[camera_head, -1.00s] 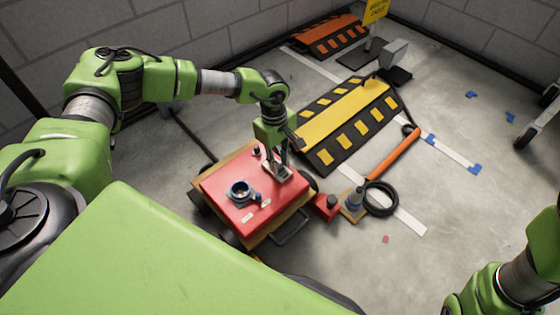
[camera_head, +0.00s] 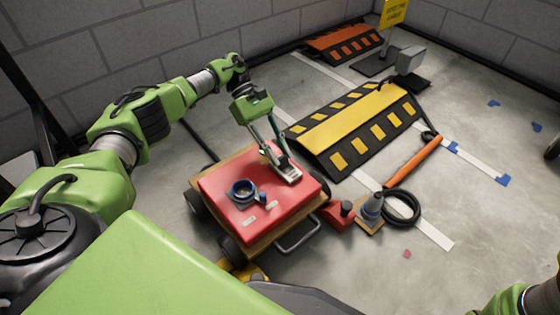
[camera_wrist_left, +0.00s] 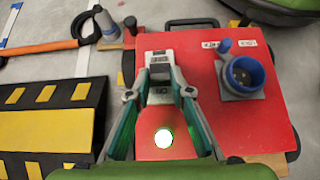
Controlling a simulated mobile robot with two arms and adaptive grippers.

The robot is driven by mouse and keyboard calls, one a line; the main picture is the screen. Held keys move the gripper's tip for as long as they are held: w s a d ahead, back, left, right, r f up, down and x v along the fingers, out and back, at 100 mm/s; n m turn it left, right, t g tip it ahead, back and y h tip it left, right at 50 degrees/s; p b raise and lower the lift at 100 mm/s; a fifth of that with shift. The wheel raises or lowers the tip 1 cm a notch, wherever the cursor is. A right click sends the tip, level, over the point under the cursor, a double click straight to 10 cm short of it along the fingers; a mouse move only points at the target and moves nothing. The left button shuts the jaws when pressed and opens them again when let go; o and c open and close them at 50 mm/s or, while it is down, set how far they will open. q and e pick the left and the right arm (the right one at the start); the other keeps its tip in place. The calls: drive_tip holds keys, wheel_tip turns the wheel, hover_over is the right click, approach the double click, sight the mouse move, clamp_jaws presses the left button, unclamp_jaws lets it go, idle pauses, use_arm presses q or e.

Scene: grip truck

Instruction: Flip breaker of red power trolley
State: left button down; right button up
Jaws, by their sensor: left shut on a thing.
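The red power trolley (camera_head: 225,185) stands on the floor in the head view. Its breaker (camera_head: 290,175) is a light plate with a dark switch, near the far right of the red top. In the left wrist view the breaker's dark switch (camera_wrist_left: 160,70) lies between the fingertips, above an upside-down "ON" mark. My left gripper (camera_head: 280,160) reaches down at a tilt and is shut on the switch. A round lamp (camera_wrist_left: 163,138) glows green-white on the red top. My right gripper is out of view; only part of that arm shows at bottom right.
A blue socket (camera_head: 243,190) stands up from the trolley top. A yellow-black ramp (camera_head: 355,130) lies behind the trolley. An orange-handled tool (camera_head: 412,160), a coiled black cable (camera_head: 402,207) and a plug (camera_head: 372,206) lie to the right. Open floor lies at far right.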

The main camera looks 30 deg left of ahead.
use_arm(q)
drive_tip(key=shift+w+a+f+h+b, duration=0.15)
drive_tip(key=shift+f+h+b, duration=0.1)
drive_tip(key=shift+h+b, duration=0.3)
drive_tip(key=shift+a+g, duration=0.1)
drive_tip(key=shift+g, duration=0.2)
drive_tip(key=c, duration=1.8)
unclamp_jaws()
drive_tip(key=shift+r, duration=0.15)
wheel_tip(320, 180, up, 10)
drive_tip(key=shift+f, duration=0.1)
